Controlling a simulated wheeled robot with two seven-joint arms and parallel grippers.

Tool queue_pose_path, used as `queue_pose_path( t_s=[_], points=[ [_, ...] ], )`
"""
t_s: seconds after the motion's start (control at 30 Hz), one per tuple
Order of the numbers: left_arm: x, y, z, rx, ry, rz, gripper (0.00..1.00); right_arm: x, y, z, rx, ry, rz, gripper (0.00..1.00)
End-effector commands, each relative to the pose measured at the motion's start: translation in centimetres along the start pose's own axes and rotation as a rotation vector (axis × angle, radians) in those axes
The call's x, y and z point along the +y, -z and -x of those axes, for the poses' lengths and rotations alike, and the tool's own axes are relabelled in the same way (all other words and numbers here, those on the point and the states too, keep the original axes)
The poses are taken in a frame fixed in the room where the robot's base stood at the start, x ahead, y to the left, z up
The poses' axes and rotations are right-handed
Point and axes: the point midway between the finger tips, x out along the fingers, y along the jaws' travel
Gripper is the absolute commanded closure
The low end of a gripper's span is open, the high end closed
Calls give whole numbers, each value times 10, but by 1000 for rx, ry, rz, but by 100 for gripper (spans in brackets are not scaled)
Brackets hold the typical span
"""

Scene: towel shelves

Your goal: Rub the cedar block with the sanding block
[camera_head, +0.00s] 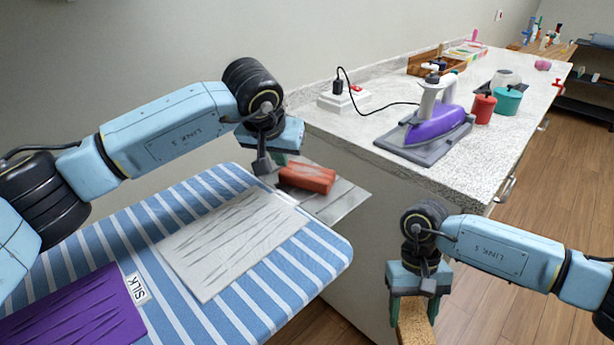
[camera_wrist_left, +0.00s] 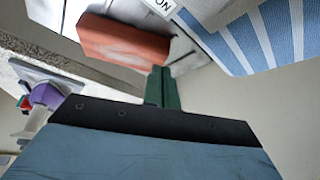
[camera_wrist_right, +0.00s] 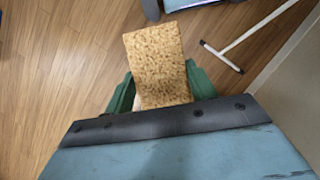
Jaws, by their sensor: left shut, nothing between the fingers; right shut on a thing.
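The cedar block, a reddish-brown block (camera_head: 307,178), lies on the pale grey plate at the far end of the ironing board; it also shows in the left wrist view (camera_wrist_left: 125,42). My left gripper (camera_head: 279,160) is shut and empty, its fingertips just beside the block's end; whether they touch it I cannot tell. The fingers are together in the left wrist view (camera_wrist_left: 162,86). My right gripper (camera_head: 413,300) is shut on the sanding block, a tan, speckled block (camera_head: 415,326), held over the floor right of the board. The sanding block fills the jaws in the right wrist view (camera_wrist_right: 157,65).
The striped ironing board (camera_head: 330,258) carries a whitish cloth (camera_head: 232,240) and a purple cloth (camera_head: 75,315) beside a SILK label (camera_head: 138,288). The counter (camera_head: 345,127) behind holds a purple iron (camera_head: 436,122) on a grey rest, with red and teal pots. Open floor lies at right.

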Motion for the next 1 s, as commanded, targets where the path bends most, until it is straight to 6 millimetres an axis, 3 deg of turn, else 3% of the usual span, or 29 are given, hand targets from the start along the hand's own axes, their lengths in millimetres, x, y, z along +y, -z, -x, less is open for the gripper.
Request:
queue_pose_path(
  t_s=[1.0],
  points=[
    [0, -4, -7, 0, 0, 0, 100, 0, 2, -4, 0, 0, 0, 62]
  ],
)
